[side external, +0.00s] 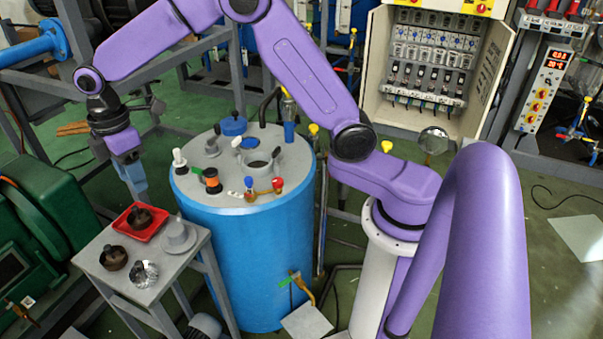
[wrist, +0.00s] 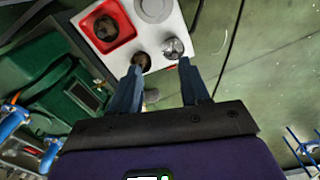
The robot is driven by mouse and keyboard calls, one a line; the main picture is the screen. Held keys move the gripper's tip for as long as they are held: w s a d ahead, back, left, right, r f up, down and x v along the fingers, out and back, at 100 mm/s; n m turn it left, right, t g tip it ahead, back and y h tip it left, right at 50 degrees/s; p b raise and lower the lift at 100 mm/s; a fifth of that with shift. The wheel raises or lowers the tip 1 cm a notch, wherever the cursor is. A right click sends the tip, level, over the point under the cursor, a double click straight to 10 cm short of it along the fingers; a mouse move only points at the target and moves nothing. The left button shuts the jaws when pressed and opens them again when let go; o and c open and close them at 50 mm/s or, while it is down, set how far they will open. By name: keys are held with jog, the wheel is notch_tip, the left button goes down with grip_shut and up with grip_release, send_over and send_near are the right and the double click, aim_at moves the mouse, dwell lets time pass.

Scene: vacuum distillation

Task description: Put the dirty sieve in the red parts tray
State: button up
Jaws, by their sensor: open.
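The red parts tray (side external: 133,234) sits at the back of a small grey side table, with a dark brown round sieve-like part (side external: 139,217) in it. Another brown, dirty-looking sieve (side external: 113,258) stands on the bare tabletop in front of the tray, apart from it. In the wrist view the tray (wrist: 126,38) is at upper left and the loose brown sieve (wrist: 142,61) is near the left fingertip. My gripper (side external: 137,188) is open and empty, pointing down above the table's far side; its spread fingers (wrist: 158,72) show in the wrist view.
A shiny, clean-looking metal sieve (side external: 143,273) and a grey flanged part (side external: 178,236) share the small table (side external: 160,285). A blue vessel (side external: 245,270) with fittings on its lid stands close to the right. Green machinery (side external: 40,215) stands at the left.

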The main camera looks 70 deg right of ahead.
jog(key=s+d+r+m, duration=0.1)
jog(key=s+r, duration=0.1)
jog(key=s, duration=0.6)
jog(key=s+d+r, duration=0.1)
jog(key=s+d, duration=0.1)
jog(key=s, duration=0.7)
jog(key=s+d+f, duration=0.1)
jog(key=s+d, duration=0.3)
jog(key=s, duration=0.4)
jog(key=s+d+m, duration=0.1)
jog(key=s+d, duration=0.4)
jog(key=s, duration=0.3)
jog(key=shift+s+d+f+m, duration=0.2)
jog(key=shift+s+f+m, duration=0.1)
jog(key=shift+s+f, duration=0.05)
